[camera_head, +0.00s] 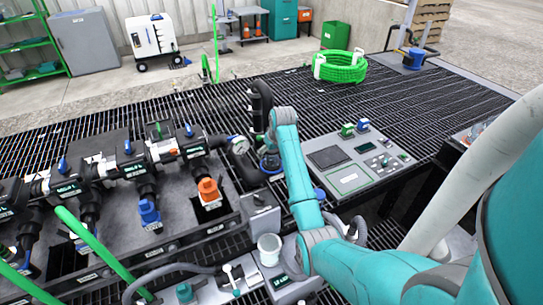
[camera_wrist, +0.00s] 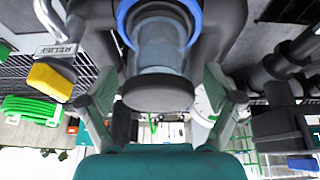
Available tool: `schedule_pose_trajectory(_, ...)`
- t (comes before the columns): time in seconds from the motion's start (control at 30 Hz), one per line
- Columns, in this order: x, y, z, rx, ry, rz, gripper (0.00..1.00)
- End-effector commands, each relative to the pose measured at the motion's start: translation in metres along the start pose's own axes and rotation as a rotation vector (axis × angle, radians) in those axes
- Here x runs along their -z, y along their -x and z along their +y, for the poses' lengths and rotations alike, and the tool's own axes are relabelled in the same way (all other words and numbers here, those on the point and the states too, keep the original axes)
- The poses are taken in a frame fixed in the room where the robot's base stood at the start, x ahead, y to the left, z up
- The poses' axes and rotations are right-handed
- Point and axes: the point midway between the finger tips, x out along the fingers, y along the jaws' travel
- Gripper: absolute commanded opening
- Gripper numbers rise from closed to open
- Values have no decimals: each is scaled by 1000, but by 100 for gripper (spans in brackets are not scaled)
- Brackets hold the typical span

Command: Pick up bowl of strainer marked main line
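In the wrist view a strainer bowl (camera_wrist: 160,48), clear grey with a dark round end cap (camera_wrist: 158,93), hangs from a blue collar (camera_wrist: 124,18) on dark pipework. My gripper (camera_wrist: 159,82) has one finger on each side of the bowl, with visible gaps, so it looks open and not clamped. In the head view my gripper (camera_head: 270,163) is at the dark pipe assembly beside the round gauge (camera_head: 239,145), and my arm hides most of the bowl there. No "main line" mark is readable on this strainer.
A plate reading RELIEF (camera_wrist: 56,49) and a yellow part (camera_wrist: 50,80) are near the gripper. A control panel (camera_head: 350,175) lies right of my arm. A clear, pale-topped vessel (camera_head: 269,248) stands in front. Valve pipework (camera_head: 130,165) fills the left; open grating lies behind.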

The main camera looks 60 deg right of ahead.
Motion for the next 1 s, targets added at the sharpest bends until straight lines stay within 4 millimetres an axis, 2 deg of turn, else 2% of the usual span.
schedule_pose_trajectory(0.03, 0, 0, 0, 0, 0, 0, 71)
schedule_pose_trajectory(0.2, 0, 0, 0, 0, 0, 0, 29)
schedule_pose_trajectory(0.23, 0, 0, 0, 0, 0, 0, 25)
schedule_pose_trajectory(0.57, 2, 5, 0, 0, 0, 1, 25)
schedule_pose_trajectory(0.67, 8, 16, 0, -1, 1, 4, 25)
schedule_pose_trajectory(1.0, 31, 73, 2, -1, 1, 4, 25)
